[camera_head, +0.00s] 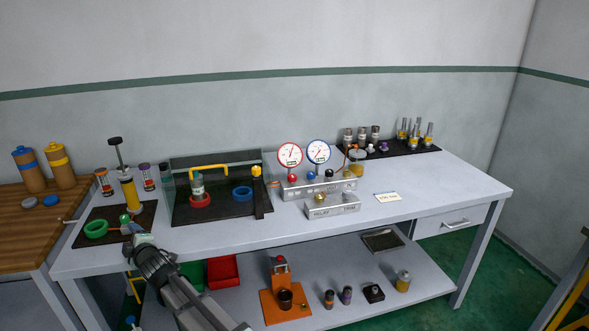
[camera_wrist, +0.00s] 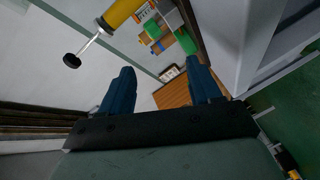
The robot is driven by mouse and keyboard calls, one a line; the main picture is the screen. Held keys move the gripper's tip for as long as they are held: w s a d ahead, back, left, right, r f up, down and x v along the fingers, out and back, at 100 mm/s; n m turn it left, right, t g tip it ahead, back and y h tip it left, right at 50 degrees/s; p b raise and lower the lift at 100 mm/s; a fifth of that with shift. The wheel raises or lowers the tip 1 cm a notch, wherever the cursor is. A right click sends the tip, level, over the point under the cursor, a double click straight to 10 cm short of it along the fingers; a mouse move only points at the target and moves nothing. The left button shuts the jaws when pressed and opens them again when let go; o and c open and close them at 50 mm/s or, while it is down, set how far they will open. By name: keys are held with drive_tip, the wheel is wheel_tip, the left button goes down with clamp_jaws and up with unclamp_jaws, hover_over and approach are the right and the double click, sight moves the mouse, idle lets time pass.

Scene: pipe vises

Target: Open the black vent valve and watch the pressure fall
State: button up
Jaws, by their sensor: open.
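A silver manifold block (camera_head: 320,189) stands near the back of the bench. A gauge with a red rim (camera_head: 290,155) and a gauge with a blue rim (camera_head: 318,152) rise from it. A small black knob (camera_head: 329,172), which looks like the vent valve, sits beside blue and red knobs on it. The needle readings are too small to tell. My gripper (camera_head: 131,224) is at the left front of the bench, far from the manifold. In the wrist view my gripper (camera_wrist: 162,86) has its blue fingers apart and nothing between them.
A yellow pump (camera_head: 130,195) with a black-topped rod stands by my gripper on a dark mat, near a green ring (camera_head: 96,229). A silver relief block (camera_head: 333,207) stands before the manifold.

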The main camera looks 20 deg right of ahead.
drive_tip(key=w+d+r+m+t+h, duration=0.2)
drive_tip(key=w+d+r+m, duration=0.2)
drive_tip(key=w+d+r, duration=0.75)
drive_tip(key=w+d+r+m+t+h, duration=0.1)
drive_tip(key=w+d+r+m, duration=0.2)
drive_tip(key=w+d+r, duration=0.8)
drive_tip(key=s+d+f+m+g+h, duration=0.3)
drive_tip(key=s+d, duration=0.1)
drive_tip(key=d, duration=1)
drive_tip(key=s+d+f+m+g+h, duration=0.3)
drive_tip(key=s+d+m+h, duration=0.15)
drive_tip(key=d, duration=0.85)
drive_tip(key=s+d+f+m+g+h, duration=0.2)
drive_tip(key=s+d+f, duration=0.25)
drive_tip(key=d, duration=0.95)
drive_tip(key=m+g+y, duration=0.2)
drive_tip(key=g+y, duration=0.2)
drive_tip(key=g, duration=0.1)
approach(329, 171)
drive_tip(key=x, duration=0.8)
drive_tip(key=shift+w+d+f, duration=0.15)
drive_tip(key=shift+d+f, duration=0.05)
drive_tip(key=shift+f, duration=0.05)
drive_tip(key=c, duration=1)
